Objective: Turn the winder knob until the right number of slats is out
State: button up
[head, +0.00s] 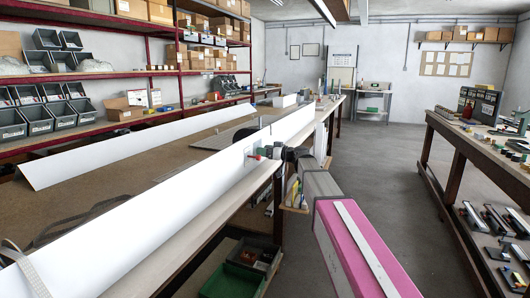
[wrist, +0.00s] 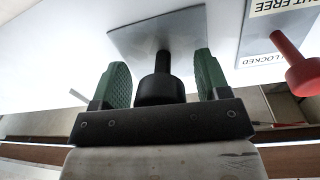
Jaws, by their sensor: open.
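The black winder knob (wrist: 160,90) sits on a short dark shaft in front of a grey square plate (wrist: 130,38) on a white panel. My gripper (wrist: 162,68) is open, with one green finger on each side of the knob. Gaps show between the fingers and the knob. In the head view, my gripper (head: 278,152) is at the long white panel (head: 160,205), and its dark body hides the knob there. I cannot make out separate slats in either view.
A red knob (wrist: 300,70) stands right of my gripper, beside a label reading "LOCKED". A workbench (head: 455,140) stands at right. The aisle floor (head: 375,165) is clear.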

jog(key=c, duration=0.9)
jog(key=shift+m, duration=0.3)
